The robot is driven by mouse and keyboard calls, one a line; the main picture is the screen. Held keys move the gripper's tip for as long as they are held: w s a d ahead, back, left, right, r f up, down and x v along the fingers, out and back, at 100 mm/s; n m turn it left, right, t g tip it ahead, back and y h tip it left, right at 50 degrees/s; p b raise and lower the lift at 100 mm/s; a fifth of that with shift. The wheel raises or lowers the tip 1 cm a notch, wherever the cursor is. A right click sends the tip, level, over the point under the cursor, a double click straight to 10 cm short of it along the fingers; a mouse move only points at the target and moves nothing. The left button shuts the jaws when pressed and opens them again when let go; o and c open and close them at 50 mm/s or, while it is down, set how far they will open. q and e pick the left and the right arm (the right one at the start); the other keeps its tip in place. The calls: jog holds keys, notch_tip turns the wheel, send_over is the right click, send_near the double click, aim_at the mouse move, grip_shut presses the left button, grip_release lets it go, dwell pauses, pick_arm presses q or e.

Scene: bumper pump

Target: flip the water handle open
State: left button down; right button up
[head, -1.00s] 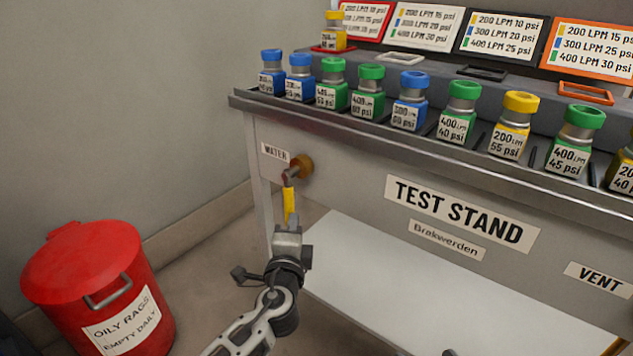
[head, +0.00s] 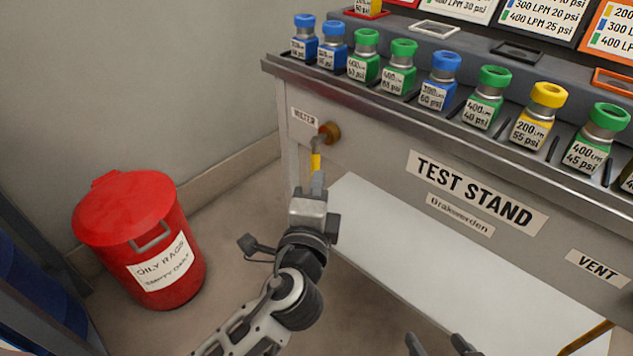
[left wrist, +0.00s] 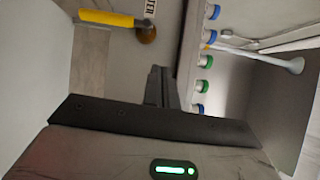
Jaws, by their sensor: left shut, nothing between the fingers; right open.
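The water handle (head: 315,161) is a yellow lever hanging down from a brass valve (head: 331,133) on the stand's front, beside the WATER label (head: 304,118). In the left wrist view the handle (left wrist: 105,18) lies at the top left, joined to the valve (left wrist: 146,34). My left gripper (head: 318,178) is shut and empty. In the head view its fingertips overlap the handle's lower end, hiding part of it. In the left wrist view its fingers (left wrist: 163,88) appear apart from the handle; contact is not visible. My right gripper (head: 436,340) is open at the bottom edge.
The test stand (head: 390,165) carries a row of capped bottles (head: 440,82) along its top. A red oily rags bin (head: 140,240) stands on the floor at left. A pale lower shelf (head: 400,240) is bare.

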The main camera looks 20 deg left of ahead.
pick_arm(q)
jog(key=shift+s+d+r, duration=0.2)
jog(key=shift+s+r, duration=0.05)
jog(key=shift+s, duration=0.3)
jog(key=shift+s+d+r, duration=0.2)
jog(key=shift+s+r, duration=0.05)
jog(key=shift+s, duration=0.3)
pick_arm(e)
jog(key=shift+f, duration=0.1)
jog(key=shift+d, duration=0.1)
pick_arm(q)
jog(key=s+d+f+n+g+h, duration=0.4)
jog(key=s+f+n+g+h, duration=0.45)
jog(key=s+f+n, duration=0.45)
jog(key=a+r+n+t+y+p, duration=0.1)
jog(key=a+r+p, duration=0.2)
jog(key=r+p, duration=1)
jog(key=p, duration=0.6)
jog(key=shift+s+a+r, duration=0.2)
jog(key=shift+a+r, duration=0.15)
jog(key=shift+r, duration=0.05)
pick_arm(e)
jog(key=s+d+r+h, duration=0.1)
jog(key=d+r, duration=0.1)
jog(key=r, duration=0.5)
jog(key=s+d+r+h, duration=0.1)
jog(key=d+r, duration=0.1)
jog(key=r, duration=0.6)
jog(key=shift+m, duration=0.3)
